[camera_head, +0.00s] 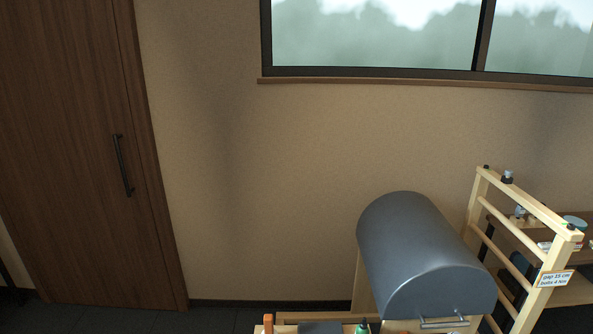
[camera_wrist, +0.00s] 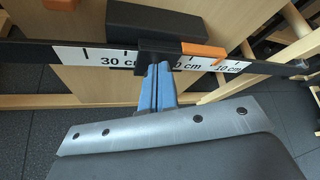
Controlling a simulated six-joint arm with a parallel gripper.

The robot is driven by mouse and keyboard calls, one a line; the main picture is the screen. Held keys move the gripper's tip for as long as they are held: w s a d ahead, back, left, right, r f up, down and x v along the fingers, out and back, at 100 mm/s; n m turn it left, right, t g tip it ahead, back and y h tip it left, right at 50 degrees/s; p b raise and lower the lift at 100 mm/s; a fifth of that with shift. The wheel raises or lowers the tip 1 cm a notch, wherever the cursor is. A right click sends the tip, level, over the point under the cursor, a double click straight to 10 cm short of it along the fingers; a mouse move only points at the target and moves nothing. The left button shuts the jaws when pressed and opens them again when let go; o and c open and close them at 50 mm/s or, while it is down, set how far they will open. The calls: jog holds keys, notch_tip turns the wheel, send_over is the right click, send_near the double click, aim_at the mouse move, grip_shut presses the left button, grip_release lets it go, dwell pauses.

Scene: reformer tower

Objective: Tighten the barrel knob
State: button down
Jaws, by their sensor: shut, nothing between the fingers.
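The grey-blue barrel (camera_head: 405,235) sits at the lower right of the head view, with a metal handle (camera_head: 444,322) low on its end. My gripper (camera_wrist: 160,72) shows in the wrist view as two blue fingers pressed together, empty. Their tips are at a small black part (camera_wrist: 156,55) on a dark rail; I cannot tell whether they touch. This part may be the knob, but its shape is unclear. An orange marker (camera_wrist: 203,49) sits on the rail to the right. My gripper is not visible in the head view.
A long black block (camera_wrist: 155,20) lies behind the rail. A wooden ladder frame (camera_head: 525,205) stands right of the barrel, with a label (camera_head: 555,279) reading gap 25 cm, bolts 4 Nm. A green bottle (camera_head: 362,327) stands at the bottom edge. The wall area left of the barrel is clear.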

jog(key=s, duration=0.6)
jog(key=shift+r, duration=0.1)
jog(key=w+a+f, duration=0.1)
jog(key=w, duration=0.5)
jog(key=shift+a, duration=0.35)
dwell(0.4)
jog(key=shift+d+f, duration=0.15)
jog(key=shift+f, duration=0.15)
dwell(0.5)
jog(key=shift+d+r, duration=0.35)
jog(key=shift+d, duration=0.3)
dwell(0.3)
jog(key=shift+r, duration=0.1)
